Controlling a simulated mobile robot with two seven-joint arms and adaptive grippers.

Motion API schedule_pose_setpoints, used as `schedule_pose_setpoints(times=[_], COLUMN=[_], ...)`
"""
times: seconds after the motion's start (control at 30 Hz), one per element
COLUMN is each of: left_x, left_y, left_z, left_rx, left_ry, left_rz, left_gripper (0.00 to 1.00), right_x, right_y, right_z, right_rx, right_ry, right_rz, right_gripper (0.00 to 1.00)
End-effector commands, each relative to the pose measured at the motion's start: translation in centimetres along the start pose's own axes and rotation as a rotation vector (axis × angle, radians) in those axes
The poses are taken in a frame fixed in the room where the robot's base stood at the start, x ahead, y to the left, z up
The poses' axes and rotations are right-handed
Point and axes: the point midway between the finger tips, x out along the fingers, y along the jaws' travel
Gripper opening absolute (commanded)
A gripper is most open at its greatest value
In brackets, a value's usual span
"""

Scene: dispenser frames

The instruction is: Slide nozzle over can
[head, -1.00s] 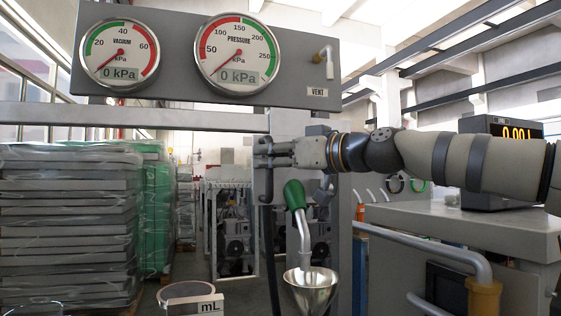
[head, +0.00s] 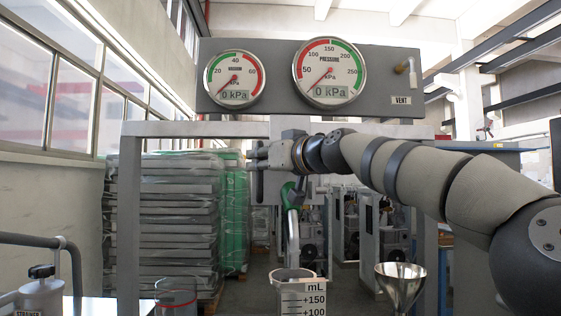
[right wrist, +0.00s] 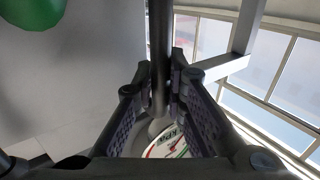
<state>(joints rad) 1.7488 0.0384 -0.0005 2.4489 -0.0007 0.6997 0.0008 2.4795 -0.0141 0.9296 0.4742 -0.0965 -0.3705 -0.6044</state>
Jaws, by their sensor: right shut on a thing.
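The nozzle is a bent grey spout (head: 293,238) with a green grip (head: 289,195), hanging from a grey carriage plate under the horizontal rail. The clear can with mL marks (head: 301,297) stands below, and the spout's lower end lines up with its mouth in the head view. I cannot tell whether the tip is inside the rim. My right gripper (head: 254,160) is at the carriage's left side. In the right wrist view its fingers (right wrist: 165,85) are shut around a dark upright bar (right wrist: 160,50). The green grip also shows there (right wrist: 32,12). My left gripper is out of view.
A metal funnel (head: 401,287) stands right of the can. The rail (head: 200,129) runs under a panel with two gauges (head: 330,72) reading 0 kPa. A clear beaker (head: 176,297) and a strainer pot (head: 41,297) are at lower left. Wrapped stacks (head: 180,215) stand behind.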

Motion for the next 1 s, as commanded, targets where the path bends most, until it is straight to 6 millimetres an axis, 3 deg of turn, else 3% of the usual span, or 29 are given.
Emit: schedule_pose_setpoints(times=[0.47, 0.5, 0.57, 1.0], left_x=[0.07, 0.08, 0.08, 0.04], left_y=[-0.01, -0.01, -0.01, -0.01], left_z=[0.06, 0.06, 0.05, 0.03], left_rx=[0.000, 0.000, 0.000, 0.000], left_ry=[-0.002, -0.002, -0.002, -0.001], left_rz=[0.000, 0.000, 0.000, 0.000], left_gripper=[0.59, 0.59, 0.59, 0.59], right_x=[0.43, 0.43, 0.42, -0.25], right_y=[-0.34, -0.33, -0.32, -0.18], right_z=[0.38, 0.37, 0.35, -0.06], right_rx=[0.001, 0.001, 0.001, -0.003], right_ry=[-0.006, -0.006, -0.005, -0.002], right_rz=[0.002, 0.002, 0.002, 0.004], right_gripper=[0.00, 0.19, 0.32, 0.33])
